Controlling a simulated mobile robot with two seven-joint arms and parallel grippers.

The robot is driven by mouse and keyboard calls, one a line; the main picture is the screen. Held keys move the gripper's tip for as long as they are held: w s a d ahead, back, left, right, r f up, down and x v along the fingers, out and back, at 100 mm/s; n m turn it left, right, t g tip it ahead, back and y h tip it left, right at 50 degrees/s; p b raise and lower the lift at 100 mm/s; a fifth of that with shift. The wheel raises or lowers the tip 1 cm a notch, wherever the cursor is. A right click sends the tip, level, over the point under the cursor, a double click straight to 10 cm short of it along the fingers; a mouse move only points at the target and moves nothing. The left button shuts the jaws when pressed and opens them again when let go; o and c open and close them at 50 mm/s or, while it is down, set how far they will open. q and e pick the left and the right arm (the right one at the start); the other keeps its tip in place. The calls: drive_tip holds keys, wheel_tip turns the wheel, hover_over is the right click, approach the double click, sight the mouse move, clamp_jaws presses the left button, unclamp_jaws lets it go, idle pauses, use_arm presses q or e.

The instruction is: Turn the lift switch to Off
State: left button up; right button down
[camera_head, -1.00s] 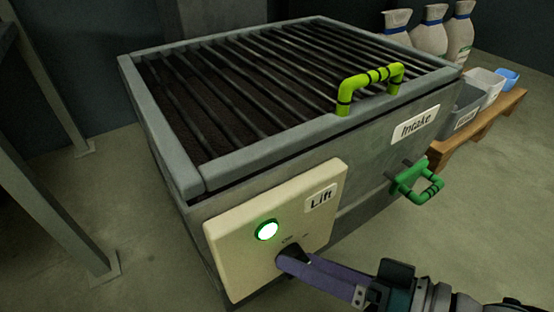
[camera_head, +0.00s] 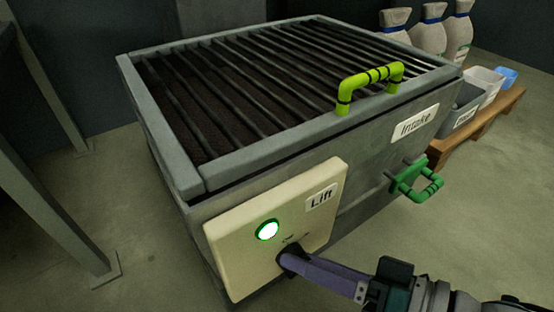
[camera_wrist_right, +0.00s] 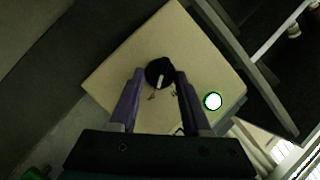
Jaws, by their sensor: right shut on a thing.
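The cream Lift panel (camera_head: 232,248) is on the near face of the grey intake bin. It carries a lit green lamp (camera_head: 268,229), a "Lift" label (camera_head: 321,198) and a black rotary switch (camera_head: 288,256). My right gripper (camera_head: 294,262) reaches in from the lower right, its purple fingers at the switch. In the right wrist view, the black switch knob (camera_wrist_right: 160,72) with a pale mark sits between the tips of the two fingers, and the gripper is shut on it. The lamp (camera_wrist_right: 213,101) glows there too. The fingers partly hide the switch's markings. My left gripper is not in view.
The bin has a barred grate (camera_head: 270,85) on top with a lime handle (camera_head: 371,84). A green handle (camera_head: 420,185) sticks out from its front, right of the panel. A wooden pallet (camera_head: 480,130) holds tubs and sacks. Dark metal legs (camera_head: 50,215) stand left.

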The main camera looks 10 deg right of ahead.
drive_tip(key=shift+s+a+r+n+t+h+p, duration=0.1)
drive_tip(key=shift+a+r+n+t+h+p, duration=0.1)
drive_tip(key=shift+n+h+p, duration=0.95)
drive_tip(key=shift+s+a+r+n+t+h+p, duration=0.1)
drive_tip(key=shift+a+n+t+h+p, duration=0.1)
drive_tip(key=shift+n+h+p, duration=0.9)
drive_tip(key=shift+a+r+n+t+h+p, duration=0.1)
drive_tip(key=shift+a+r+n+h+p, duration=0.1)
drive_tip(key=shift+n+h+p, duration=0.9)
drive_tip(key=shift+n, duration=0.45)
drive_tip(key=shift+f, duration=0.1)
drive_tip(key=shift+c, duration=1.8)
unclamp_jaws()
